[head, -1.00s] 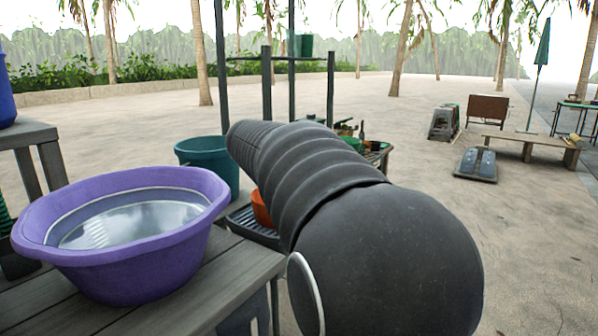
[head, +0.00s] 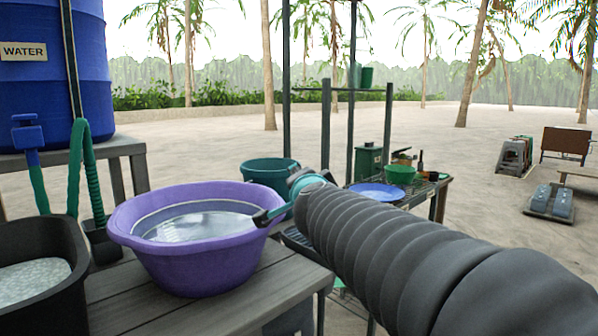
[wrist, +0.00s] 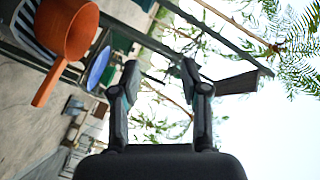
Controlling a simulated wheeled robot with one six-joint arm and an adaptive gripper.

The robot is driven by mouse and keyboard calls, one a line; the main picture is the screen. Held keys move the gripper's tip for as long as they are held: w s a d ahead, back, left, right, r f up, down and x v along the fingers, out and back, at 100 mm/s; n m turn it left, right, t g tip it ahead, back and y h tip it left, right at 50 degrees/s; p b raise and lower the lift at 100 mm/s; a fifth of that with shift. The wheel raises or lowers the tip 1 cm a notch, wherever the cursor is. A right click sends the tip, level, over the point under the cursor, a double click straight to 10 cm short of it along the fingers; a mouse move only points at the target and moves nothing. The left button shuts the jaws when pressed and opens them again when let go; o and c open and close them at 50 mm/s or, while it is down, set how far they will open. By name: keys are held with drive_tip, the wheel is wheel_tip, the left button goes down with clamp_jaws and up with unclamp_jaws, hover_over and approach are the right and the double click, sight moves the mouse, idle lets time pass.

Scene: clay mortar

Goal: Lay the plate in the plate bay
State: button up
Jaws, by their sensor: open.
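A blue plate (head: 378,191) lies on a dark table in the head view, right of the purple basin. A blue disc that looks like the same plate (wrist: 98,68) shows edge-tilted in the wrist view. My gripper (head: 270,212) is at the right rim of the basin in the head view, apart from the plate. In the wrist view my gripper (wrist: 160,76) has its fingers spread with nothing between them. A dark ribbed rack (head: 296,240) is partly hidden behind my arm. I cannot tell which place is the plate bay.
The purple basin (head: 190,270) holds water on a wooden bench (head: 250,295). A teal tub (head: 262,172) stands behind it. A green bowl (head: 400,174) sits near the plate. An orange pan (wrist: 68,28) shows in the wrist view. A blue water tank (head: 55,75) is at left.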

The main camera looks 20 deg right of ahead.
drive_tip(key=s+a+f+n+g+y, duration=0.2)
drive_tip(key=s+a+f+n+y, duration=0.35)
drive_tip(key=a+n, duration=0.2)
drive_tip(key=s+a+f+n+g+h, duration=0.1)
drive_tip(key=s+f+n+g, duration=0.6)
drive_tip(key=s+f, duration=1.3)
drive_tip(key=shift+s+f+g, duration=0.15)
drive_tip(key=shift+s+g, duration=0.5)
drive_tip(key=shift+g, duration=0.25)
drive_tip(key=shift+a+h, duration=0.1)
drive_tip(key=shift+h, duration=0.15)
